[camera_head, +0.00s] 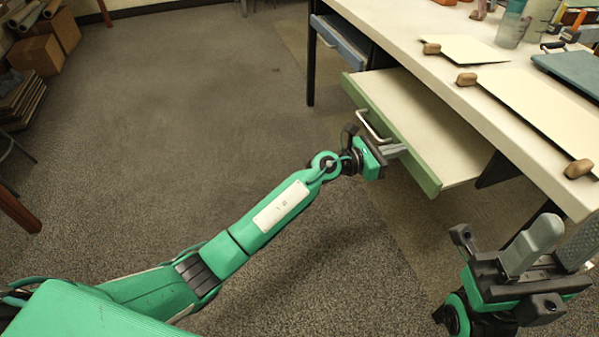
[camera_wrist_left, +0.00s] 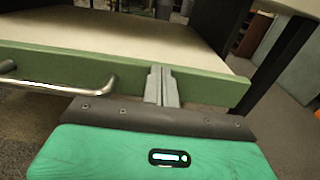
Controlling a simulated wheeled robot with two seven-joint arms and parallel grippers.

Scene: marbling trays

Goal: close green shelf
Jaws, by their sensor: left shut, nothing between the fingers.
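The green shelf (camera_head: 390,132) is a pale board with a green front edge, pulled out from under the white table in the head view. Its green front also spans the left wrist view (camera_wrist_left: 215,85). A metal handle (camera_head: 370,126) sticks out of the front; it shows at the left in the wrist view (camera_wrist_left: 60,87). My left gripper (camera_head: 398,151) is shut and empty, its fingers (camera_wrist_left: 162,84) against or just before the green front, right of the handle. Contact is unclear. My right gripper (camera_head: 556,248) is open and empty at the lower right.
The white table (camera_head: 408,40) carries paper sheets (camera_head: 535,105) with wooden weights, a blue tray (camera_head: 572,70) and cups (camera_head: 512,28). A blue drawer (camera_head: 340,42) sits left of the shelf. Cardboard boxes (camera_head: 40,55) stand far left. The carpet between is clear.

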